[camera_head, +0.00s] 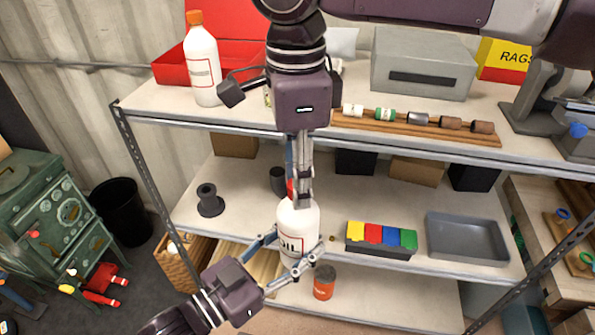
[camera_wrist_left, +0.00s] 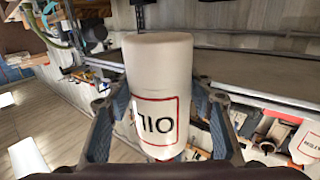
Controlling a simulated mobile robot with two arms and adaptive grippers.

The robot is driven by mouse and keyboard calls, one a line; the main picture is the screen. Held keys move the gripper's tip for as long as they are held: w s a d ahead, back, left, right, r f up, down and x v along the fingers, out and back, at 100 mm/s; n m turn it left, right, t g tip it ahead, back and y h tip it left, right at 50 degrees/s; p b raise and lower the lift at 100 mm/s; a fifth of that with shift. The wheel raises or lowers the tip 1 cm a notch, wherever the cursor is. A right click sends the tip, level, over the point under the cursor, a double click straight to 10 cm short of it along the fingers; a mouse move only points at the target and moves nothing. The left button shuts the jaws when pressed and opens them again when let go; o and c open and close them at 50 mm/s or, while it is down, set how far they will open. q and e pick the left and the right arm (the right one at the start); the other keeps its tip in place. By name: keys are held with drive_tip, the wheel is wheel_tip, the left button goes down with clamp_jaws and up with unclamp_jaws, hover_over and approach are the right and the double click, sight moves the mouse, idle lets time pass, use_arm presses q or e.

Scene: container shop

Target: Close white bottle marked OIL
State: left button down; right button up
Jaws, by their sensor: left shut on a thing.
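The white bottle marked OIL (camera_head: 298,215) is upright at the front edge of the middle shelf. I cannot tell if its base rests there. My left gripper (camera_head: 297,247) is shut around its body from the front. In the left wrist view the bottle (camera_wrist_left: 158,65) appears upside down, between the fingers of the left gripper (camera_wrist_left: 158,103). A red cap (camera_head: 290,188) shows at the bottle's top, partly hidden by my right gripper (camera_head: 300,198). The right gripper points down over it, its fingers seen nearly edge-on, so its grip is unclear.
A white bottle with an orange cap (camera_head: 203,65) stands on the upper shelf (camera_head: 150,105). A box of coloured blocks (camera_head: 380,238) and a grey tray (camera_head: 467,238) are right of the OIL bottle. An orange can (camera_head: 324,283) stands below. A dark spool (camera_head: 209,203) is left.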

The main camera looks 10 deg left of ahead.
clamp_jaws()
drive_tip(key=shift+o, duration=0.4)
unclamp_jaws()
drive_tip(key=shift+r, duration=0.1)
drive_tip(key=shift+r, duration=2.2)
drive_tip(key=shift+c, duration=0.4)
drive_tip(key=shift+s+r, duration=0.1)
drive_tip(key=shift+r, duration=1.6)
